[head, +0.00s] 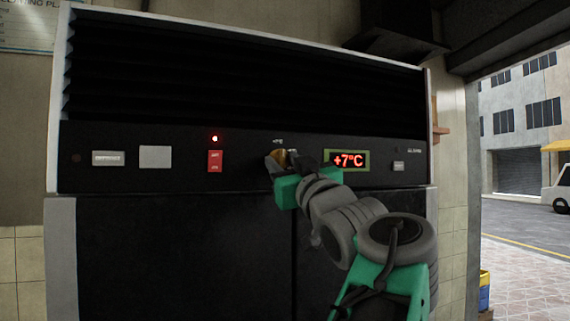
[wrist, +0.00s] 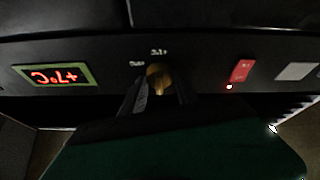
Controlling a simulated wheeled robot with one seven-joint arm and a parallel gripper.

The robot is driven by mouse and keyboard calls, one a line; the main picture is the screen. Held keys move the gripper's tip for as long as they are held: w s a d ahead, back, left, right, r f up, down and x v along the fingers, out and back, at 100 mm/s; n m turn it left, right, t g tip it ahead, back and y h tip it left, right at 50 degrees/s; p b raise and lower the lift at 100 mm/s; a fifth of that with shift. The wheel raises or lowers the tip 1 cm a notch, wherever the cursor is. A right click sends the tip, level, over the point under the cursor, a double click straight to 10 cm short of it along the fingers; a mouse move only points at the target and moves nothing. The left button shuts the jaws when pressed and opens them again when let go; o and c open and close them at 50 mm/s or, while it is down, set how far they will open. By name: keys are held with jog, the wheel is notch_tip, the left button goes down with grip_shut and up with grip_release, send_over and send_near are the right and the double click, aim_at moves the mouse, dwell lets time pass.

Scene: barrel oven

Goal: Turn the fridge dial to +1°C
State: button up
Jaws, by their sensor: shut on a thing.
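The fridge dial (head: 281,155) is a small brass-coloured knob on the black control panel, left of the display. In the wrist view the dial (wrist: 158,77) sits between the two fingers of my gripper (wrist: 160,88). In the head view my gripper (head: 282,160) is shut on the dial and hides part of it. The display (head: 348,160) has a green frame and reads +7°C in red. It shows upside down in the wrist view (wrist: 54,76). Small white markings sit around the dial, too small to read for certain.
A red switch (head: 215,161) with a lit red lamp (head: 215,138) above it is left of the dial. Blank and labelled plates (head: 155,157) are further left. A small button (head: 399,166) is right of the display. Black louvres (head: 240,75) run above the panel.

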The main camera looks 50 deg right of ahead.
grip_shut()
